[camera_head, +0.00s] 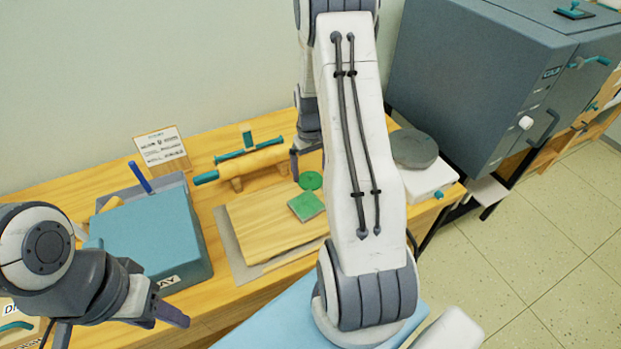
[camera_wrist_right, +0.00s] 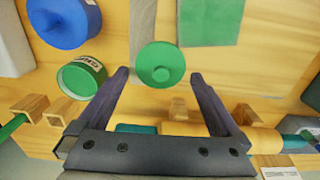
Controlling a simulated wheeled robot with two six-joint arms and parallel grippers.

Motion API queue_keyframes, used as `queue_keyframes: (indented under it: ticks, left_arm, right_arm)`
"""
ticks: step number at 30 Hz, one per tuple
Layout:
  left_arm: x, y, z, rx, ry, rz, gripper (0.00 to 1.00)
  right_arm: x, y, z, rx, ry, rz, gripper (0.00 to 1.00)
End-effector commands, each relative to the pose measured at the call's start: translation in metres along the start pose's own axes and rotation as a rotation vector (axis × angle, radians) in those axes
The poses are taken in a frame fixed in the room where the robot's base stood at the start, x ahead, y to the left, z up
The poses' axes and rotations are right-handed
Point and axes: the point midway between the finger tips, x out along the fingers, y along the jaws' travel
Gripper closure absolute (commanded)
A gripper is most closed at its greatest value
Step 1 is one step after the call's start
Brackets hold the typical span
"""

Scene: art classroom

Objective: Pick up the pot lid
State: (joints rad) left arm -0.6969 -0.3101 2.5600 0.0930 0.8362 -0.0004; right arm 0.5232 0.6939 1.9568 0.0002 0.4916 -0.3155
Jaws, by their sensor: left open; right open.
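The pot lid (camera_wrist_right: 160,65) is a green disc with a round knob; it lies flat and shows in the right wrist view between and just beyond my open fingers. It also shows in the head view (camera_head: 311,180) at the back edge of the wooden board. My right gripper (camera_wrist_right: 160,76) is open and empty, and the lid lies apart from both fingers. A green-rimmed labelled pot (camera_wrist_right: 82,77) stands left of the lid in the right wrist view; my arm hides it in the head view. My left gripper (camera_head: 172,312) is open and empty at the lower left, far from the lid.
A green square (camera_head: 306,206) lies beside the lid on the wooden board (camera_head: 260,228). A rolling pin (camera_head: 258,162) on supports stands behind. A blue pot (camera_wrist_right: 65,20) is near the green pot. A teal box (camera_head: 150,240) stands left; a grey kiln (camera_head: 470,75) is at right.

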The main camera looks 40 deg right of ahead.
Motion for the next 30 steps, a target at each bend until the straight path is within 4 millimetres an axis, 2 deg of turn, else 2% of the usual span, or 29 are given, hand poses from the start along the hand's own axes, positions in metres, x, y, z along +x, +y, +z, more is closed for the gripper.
queue_keyframes:
  ticks: [3,6,13,14,18,19,20,30]
  left_arm:
    - [-0.004,0.000,0.000,0.000,0.000,0.000,0.49]
    - [-0.004,0.000,0.000,0.000,0.000,0.000,0.49]
    - [-0.004,0.000,0.000,0.000,0.000,0.000,0.49]
    - [-0.004,0.000,0.000,0.000,0.000,0.000,0.49]
    - [-0.004,0.000,0.000,0.000,0.000,0.000,0.49]
    - [-0.004,0.000,0.000,0.000,0.000,0.000,0.49]
    - [-0.004,0.000,0.000,0.000,0.000,0.000,0.49]
    - [-0.002,0.000,0.000,0.000,0.000,0.000,0.49]
  right_arm:
    - [0.016,-0.001,0.000,0.000,-0.003,-0.001,0.00]
    - [0.023,0.000,0.000,0.000,0.000,0.000,0.00]
    - [0.024,0.000,-0.001,0.000,0.001,0.000,0.00]
    - [0.024,0.000,-0.001,0.000,0.001,0.000,0.08]
    - [0.024,0.000,0.000,0.000,0.001,0.000,0.61]
    - [0.024,0.000,0.000,0.000,0.001,0.000,0.63]
    - [0.024,0.000,0.000,0.000,0.001,0.000,0.72]
    - [0.018,0.000,-0.001,0.000,0.003,0.001,0.72]
